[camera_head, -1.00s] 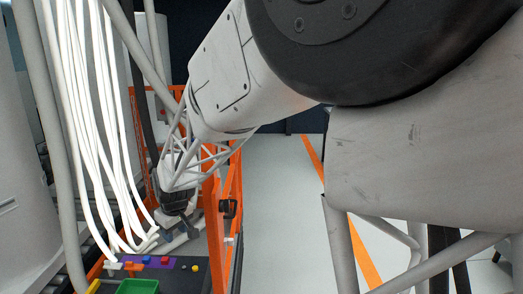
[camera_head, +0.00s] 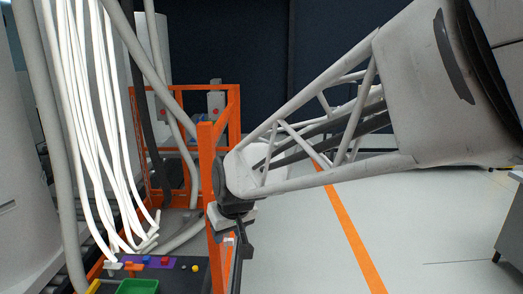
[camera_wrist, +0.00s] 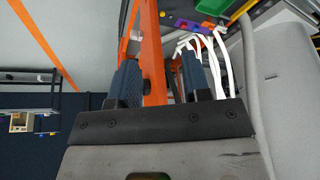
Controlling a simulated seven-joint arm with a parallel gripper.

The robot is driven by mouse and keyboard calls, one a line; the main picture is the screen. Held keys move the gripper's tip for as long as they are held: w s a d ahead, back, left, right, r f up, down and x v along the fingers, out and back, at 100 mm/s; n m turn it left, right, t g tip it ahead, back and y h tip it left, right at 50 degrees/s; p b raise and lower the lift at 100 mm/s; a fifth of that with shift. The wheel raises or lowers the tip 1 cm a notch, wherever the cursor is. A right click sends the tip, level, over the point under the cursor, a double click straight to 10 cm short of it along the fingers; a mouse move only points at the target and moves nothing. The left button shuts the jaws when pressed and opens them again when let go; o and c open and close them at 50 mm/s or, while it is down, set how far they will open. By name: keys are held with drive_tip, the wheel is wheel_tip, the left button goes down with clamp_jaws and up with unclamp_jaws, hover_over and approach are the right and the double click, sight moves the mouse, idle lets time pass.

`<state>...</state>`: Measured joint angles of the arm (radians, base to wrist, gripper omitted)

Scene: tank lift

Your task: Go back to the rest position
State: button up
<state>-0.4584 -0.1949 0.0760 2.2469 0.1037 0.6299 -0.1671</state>
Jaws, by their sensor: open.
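My gripper (camera_wrist: 161,82) shows in the wrist view as two dark blue textured fingers set apart on a black mount. It is open, and I see nothing held between the fingers. An orange frame post passes behind them in that view. In the head view my arm reaches in from the right, and its end hangs in front of the orange frame (camera_head: 206,165), pointing down. The fingertips are too small and dark there to make out clearly, and I cannot tell whether they touch the frame.
White cables (camera_head: 110,150) hang at the left. Below them a dark work surface (camera_head: 180,280) carries a green bin (camera_head: 137,286), a purple mat (camera_head: 158,265) and small coloured blocks. Open grey floor (camera_head: 320,245) with an orange stripe (camera_head: 345,225) lies to the right.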

drive_tip(key=s+d+m+h, duration=0.1)
drive_tip(key=s+d+m, duration=0.2)
drive_tip(key=s+d, duration=0.7)
drive_tip(key=s+d+m+g+h, duration=0.1)
drive_tip(key=s+d+m, duration=0.2)
drive_tip(key=s+d, duration=0.7)
drive_tip(key=d, duration=0.6)
drive_tip(key=shift+s+d+f+m+h, duration=0.2)
drive_tip(key=shift+s+f+m+h, duration=0.1)
drive_tip(key=shift+s+h, duration=0.1)
